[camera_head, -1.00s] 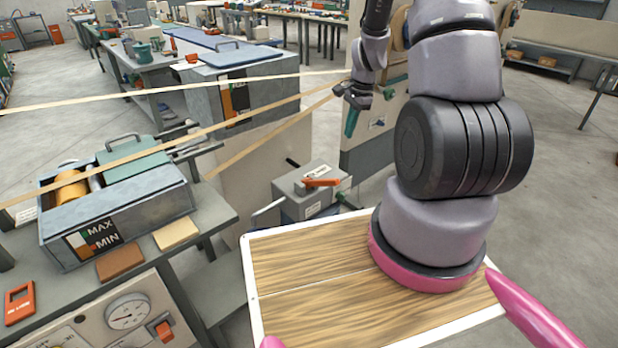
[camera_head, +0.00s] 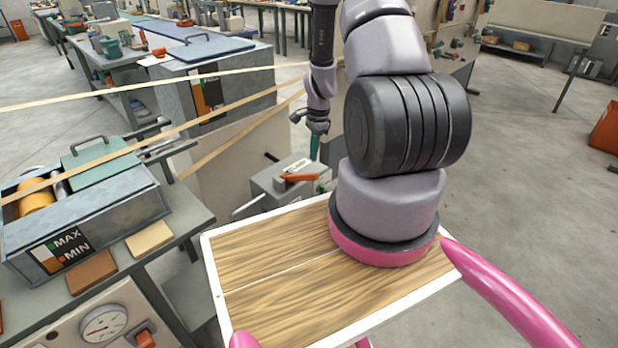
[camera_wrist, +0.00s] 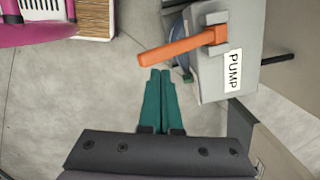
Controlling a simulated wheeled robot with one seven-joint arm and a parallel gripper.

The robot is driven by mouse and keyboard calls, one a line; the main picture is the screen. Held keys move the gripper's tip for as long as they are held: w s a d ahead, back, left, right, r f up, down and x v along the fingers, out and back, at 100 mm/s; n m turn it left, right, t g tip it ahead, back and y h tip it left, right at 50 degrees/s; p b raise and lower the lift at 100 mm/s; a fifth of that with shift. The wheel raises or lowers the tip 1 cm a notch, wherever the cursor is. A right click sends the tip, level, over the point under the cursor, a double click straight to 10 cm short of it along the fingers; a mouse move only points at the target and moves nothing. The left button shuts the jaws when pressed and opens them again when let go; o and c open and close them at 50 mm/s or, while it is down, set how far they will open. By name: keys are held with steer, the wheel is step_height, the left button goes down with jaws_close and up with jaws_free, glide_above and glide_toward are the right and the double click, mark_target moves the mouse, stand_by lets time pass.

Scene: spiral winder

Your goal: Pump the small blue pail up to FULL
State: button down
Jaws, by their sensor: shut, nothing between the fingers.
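The pump is a grey box with an orange lever (camera_head: 300,178); in the wrist view the box (camera_wrist: 212,75) reads PUMP and the lever (camera_wrist: 175,49) sticks out to the left. My gripper (camera_head: 315,147) is above and behind the lever in the head view. In the wrist view its teal fingers (camera_wrist: 160,72) are together and empty, with their tips just below the lever's free end; I cannot tell whether they touch. A blue rounded thing (camera_wrist: 181,50), perhaps the pail, shows partly behind the lever. Its fill level is hidden.
A workbench at left bears an open-topped tank (camera_head: 95,225) marked MAX and MIN. Another tank (camera_head: 215,85) stands behind, with pale bands stretched across. A grey panel stands behind the pump. Open floor (camera_head: 530,190) lies to the right.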

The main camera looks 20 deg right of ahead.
mark_target(311, 173)
steer(key=f, duration=0.5)
steer(key=shift+a+f, duration=0.25)
steer(key=shift+f, duration=0.4)
steer(key=shift+f, duration=2.15)
steer(key=d, duration=0.1)
steer(key=d+r, duration=0.1)
steer(key=d, duration=0.1)
steer(key=shift+r, duration=0.1)
